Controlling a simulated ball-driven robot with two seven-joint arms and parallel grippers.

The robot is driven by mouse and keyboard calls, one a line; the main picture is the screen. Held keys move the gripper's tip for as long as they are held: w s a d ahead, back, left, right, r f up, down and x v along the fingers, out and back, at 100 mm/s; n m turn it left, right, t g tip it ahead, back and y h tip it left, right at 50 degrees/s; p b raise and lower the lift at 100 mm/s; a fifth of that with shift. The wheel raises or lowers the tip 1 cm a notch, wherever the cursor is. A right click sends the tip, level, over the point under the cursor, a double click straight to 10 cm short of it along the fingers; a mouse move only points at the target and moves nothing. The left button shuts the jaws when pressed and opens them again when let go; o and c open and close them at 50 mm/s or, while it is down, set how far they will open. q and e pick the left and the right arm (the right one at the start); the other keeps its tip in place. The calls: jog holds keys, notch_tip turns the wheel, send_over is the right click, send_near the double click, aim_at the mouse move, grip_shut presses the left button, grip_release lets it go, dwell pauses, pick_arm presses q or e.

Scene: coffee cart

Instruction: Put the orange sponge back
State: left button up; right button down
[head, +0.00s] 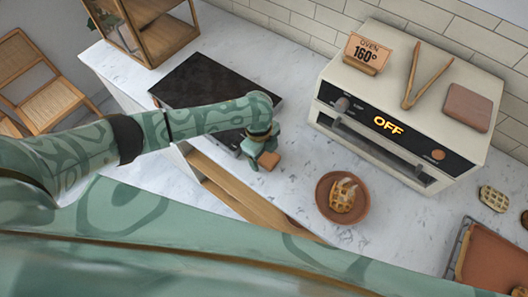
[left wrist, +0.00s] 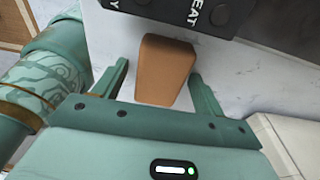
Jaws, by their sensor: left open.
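The orange sponge (head: 268,161) is a small tan-orange block on the white marble counter, close to the front of the black hot plate. It also shows large in the left wrist view (left wrist: 165,68). My left gripper (head: 262,147) is down over the counter at the sponge, pointing downward. In the left wrist view its two fingers (left wrist: 160,72) are spread apart, one on each side of the sponge's nearer part, with gaps between. In the head view the gripper partly hides the sponge. My right gripper is not in view.
The black hot plate (head: 205,84) lies behind the gripper. A cream oven (head: 400,105) reading OFF stands right, with tongs (head: 425,78) and a 160° sign (head: 367,53) on top. A brown plate with a waffle (head: 342,197) sits in front. Counter between gripper and oven is clear.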

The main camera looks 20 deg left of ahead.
pick_arm(q)
notch_tip(320, 180, up, 12)
jog(key=a+p, duration=0.1)
jog(key=p, duration=0.2)
jog(key=shift+w+a, duration=0.2)
jog(key=shift+w, duration=0.05)
